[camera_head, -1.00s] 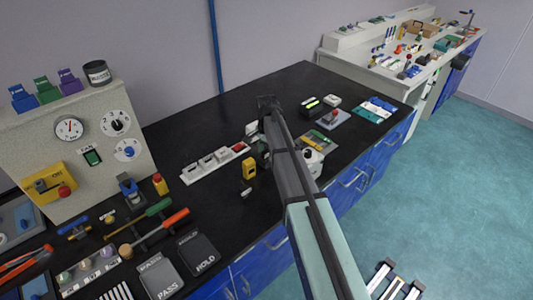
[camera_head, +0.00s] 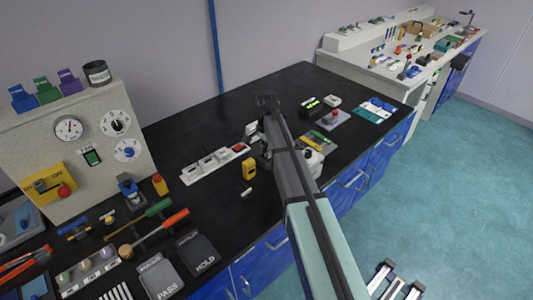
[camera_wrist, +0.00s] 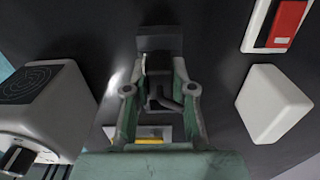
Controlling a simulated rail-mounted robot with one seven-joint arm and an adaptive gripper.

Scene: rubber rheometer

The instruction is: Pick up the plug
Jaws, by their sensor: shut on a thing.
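In the wrist view my gripper (camera_wrist: 160,100) points down at the black bench top, its two green-grey fingers closed around a small dark piece (camera_wrist: 158,68). This looks like the plug, but it is dark against the bench and its outline is hard to make out. I cannot tell whether it is clear of the surface.
A white power strip (camera_head: 215,164) with a red switch lies left of my arm; its red switch (camera_wrist: 289,22) shows in the wrist view. A white block (camera_wrist: 272,103) and a white device (camera_wrist: 40,90) flank my gripper. A yellow box (camera_head: 249,169) stands nearby.

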